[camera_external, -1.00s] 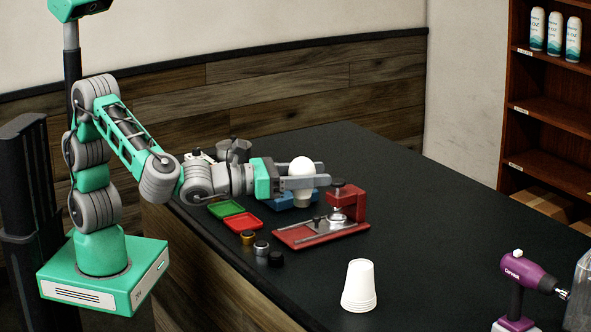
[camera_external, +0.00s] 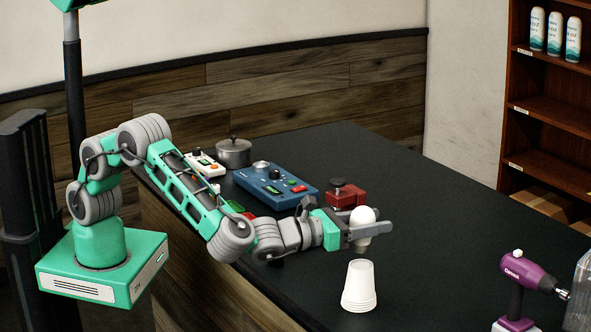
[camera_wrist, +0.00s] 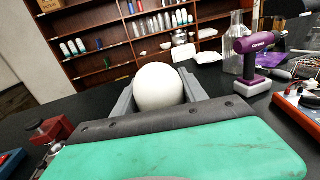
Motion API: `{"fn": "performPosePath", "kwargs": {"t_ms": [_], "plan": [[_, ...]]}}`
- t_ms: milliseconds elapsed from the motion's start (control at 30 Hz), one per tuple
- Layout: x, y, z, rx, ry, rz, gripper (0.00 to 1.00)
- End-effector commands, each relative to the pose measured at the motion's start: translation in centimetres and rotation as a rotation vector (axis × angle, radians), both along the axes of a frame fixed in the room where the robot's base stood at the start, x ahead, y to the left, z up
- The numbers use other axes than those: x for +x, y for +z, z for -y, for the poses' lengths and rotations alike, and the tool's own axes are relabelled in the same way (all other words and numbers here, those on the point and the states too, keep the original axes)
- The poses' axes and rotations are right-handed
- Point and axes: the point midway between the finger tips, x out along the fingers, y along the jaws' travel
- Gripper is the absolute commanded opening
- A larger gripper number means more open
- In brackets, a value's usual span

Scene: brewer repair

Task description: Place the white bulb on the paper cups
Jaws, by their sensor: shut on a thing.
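The white bulb (camera_external: 363,217) is held between the fingers of my gripper (camera_external: 372,232), round end up and narrow end down. It also shows in the wrist view (camera_wrist: 158,87), between the two grey fingers. The paper cups (camera_external: 359,287) are a white upside-down stack on the black counter. The bulb is above the stack, apart from it, and appears nearly over it in the external view. The cups do not show in the wrist view.
A red press-like device (camera_external: 346,196) stands behind my gripper. A blue box with buttons (camera_external: 277,187) and a pot (camera_external: 233,152) are farther back. A purple drill (camera_external: 528,275) stands at the right.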

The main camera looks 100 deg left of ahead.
Motion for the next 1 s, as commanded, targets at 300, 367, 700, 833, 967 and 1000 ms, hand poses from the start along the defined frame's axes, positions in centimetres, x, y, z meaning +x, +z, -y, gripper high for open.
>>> {"fn": "performPosePath", "kwargs": {"t_ms": [300,367,700,833,967,1000], "plan": [[0.3,-3.3,0.0,0.0,0.0,0.002,0.06],[0.2,-3.3,0.0,0.0,0.0,0.001,0.06],[0.2,-3.6,0.0,0.0,0.0,0.0,0.63],[0.2,-3.6,0.0,0.0,0.0,0.0,0.72],[0.2,-3.6,0.0,0.0,0.0,0.0,0.72],[0.2,-3.6,0.0,0.0,0.0,0.0,0.72]]}}
